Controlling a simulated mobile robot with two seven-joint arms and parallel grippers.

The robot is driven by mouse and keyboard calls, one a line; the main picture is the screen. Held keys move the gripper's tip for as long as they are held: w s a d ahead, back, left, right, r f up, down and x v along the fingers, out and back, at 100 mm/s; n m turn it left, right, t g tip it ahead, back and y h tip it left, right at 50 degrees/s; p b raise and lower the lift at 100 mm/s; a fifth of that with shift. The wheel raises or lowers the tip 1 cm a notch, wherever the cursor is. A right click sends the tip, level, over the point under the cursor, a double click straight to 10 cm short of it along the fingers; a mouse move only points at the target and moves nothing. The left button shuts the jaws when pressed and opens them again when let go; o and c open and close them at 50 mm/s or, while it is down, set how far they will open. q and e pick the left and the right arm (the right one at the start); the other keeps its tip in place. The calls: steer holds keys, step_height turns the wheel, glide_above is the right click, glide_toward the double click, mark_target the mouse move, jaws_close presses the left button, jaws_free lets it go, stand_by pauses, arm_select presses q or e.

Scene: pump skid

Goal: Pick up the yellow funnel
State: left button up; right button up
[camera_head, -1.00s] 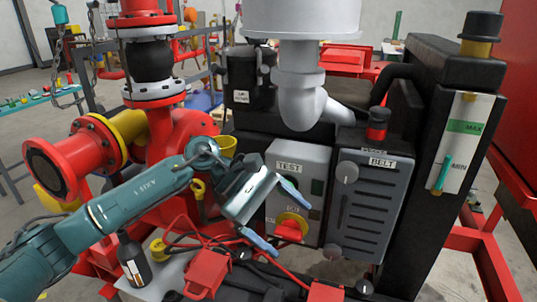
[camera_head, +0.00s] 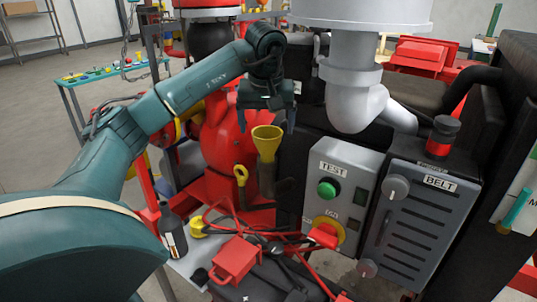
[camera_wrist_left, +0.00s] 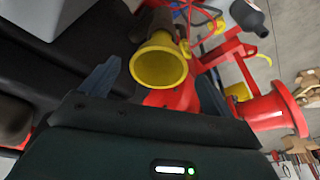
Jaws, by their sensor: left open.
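The yellow funnel (camera_head: 267,134) stands upright, mouth up, in a dark grey tube (camera_head: 267,172) beside the red pump body. My left gripper (camera_head: 266,120) is open, just above and behind the funnel's rim in the head view, fingers pointing down. In the left wrist view the funnel (camera_wrist_left: 158,66) shows its round mouth between the two spread fingers of the gripper (camera_wrist_left: 158,85). I cannot tell whether a finger touches it. The funnel's lower part is hidden in the tube. My right gripper is not in view.
A grey control box (camera_head: 338,195) with a green button and a BELT panel (camera_head: 425,225) stand to the right. A white pipe (camera_head: 360,90) hangs above them.

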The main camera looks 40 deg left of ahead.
mark_target(267, 133)
arm_select(q)
steer(key=shift+p+x, duration=0.6)
steer(key=shift+x, duration=2.55)
steer(key=c, duration=1.2)
steer(key=shift+w+r, duration=0.1)
steer(key=shift+r, duration=0.05)
step_height(267, 133, up, 28)
steer(key=shift+f+p, duration=0.1)
steer(key=shift+p, duration=0.45)
steer(key=shift+d, duration=0.1)
